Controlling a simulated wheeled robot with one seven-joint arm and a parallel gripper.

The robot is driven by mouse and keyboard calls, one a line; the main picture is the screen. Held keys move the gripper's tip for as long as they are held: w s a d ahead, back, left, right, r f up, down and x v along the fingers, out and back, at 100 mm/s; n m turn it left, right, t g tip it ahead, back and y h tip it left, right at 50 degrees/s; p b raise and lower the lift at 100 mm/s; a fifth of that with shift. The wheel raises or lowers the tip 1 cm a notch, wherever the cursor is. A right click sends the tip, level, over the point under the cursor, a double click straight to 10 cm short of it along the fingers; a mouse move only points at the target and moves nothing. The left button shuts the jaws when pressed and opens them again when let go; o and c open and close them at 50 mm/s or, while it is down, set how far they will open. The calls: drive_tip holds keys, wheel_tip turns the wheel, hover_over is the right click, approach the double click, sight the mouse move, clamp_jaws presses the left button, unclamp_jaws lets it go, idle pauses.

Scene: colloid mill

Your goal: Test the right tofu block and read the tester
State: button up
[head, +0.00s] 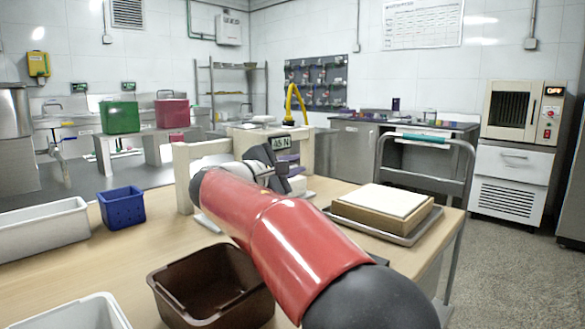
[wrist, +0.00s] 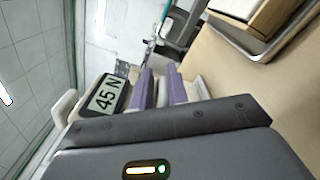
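A grey tester with a display reading 45 N (head: 281,143) stands at the table's far side, beside my gripper. The same display (wrist: 106,93) shows clearly in the wrist view. My gripper (wrist: 161,88) points at the area beside it, its two purple finger pads a narrow gap apart. Pale surfaces show between and to the right of the pads, but I cannot tell whether they are tofu or part of the tester, or whether the pads touch them. A white-topped slab on a brown base (head: 385,203) sits on a metal tray (head: 400,238) at the right.
A brown bin (head: 210,285), a small blue basket (head: 122,207) and a long white tub (head: 40,230) stand on the wooden table. Another white tub (head: 75,315) is at the front left. A metal cart (head: 425,165) stands beyond the table. Bare tabletop lies between the bins.

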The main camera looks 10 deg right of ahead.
drive_tip(key=shift+d+f, duration=0.1)
drive_tip(key=shift+f, duration=0.25)
clamp_jaws()
drive_tip(key=x, duration=0.3)
drive_tip(key=p+x, duration=0.1)
drive_tip(key=x, duration=0.3)
drive_tip(key=shift+w+d+f+p, duration=0.1)
drive_tip(key=shift+d+f+p, duration=0.1)
drive_tip(key=shift+d+p, duration=0.1)
drive_tip(key=o, duration=0.7)
unclamp_jaws()
drive_tip(key=shift+c, duration=0.2)
drive_tip(key=shift+r, duration=0.1)
drive_tip(key=shift+r, duration=0.1)
drive_tip(key=shift+a, duration=0.1)
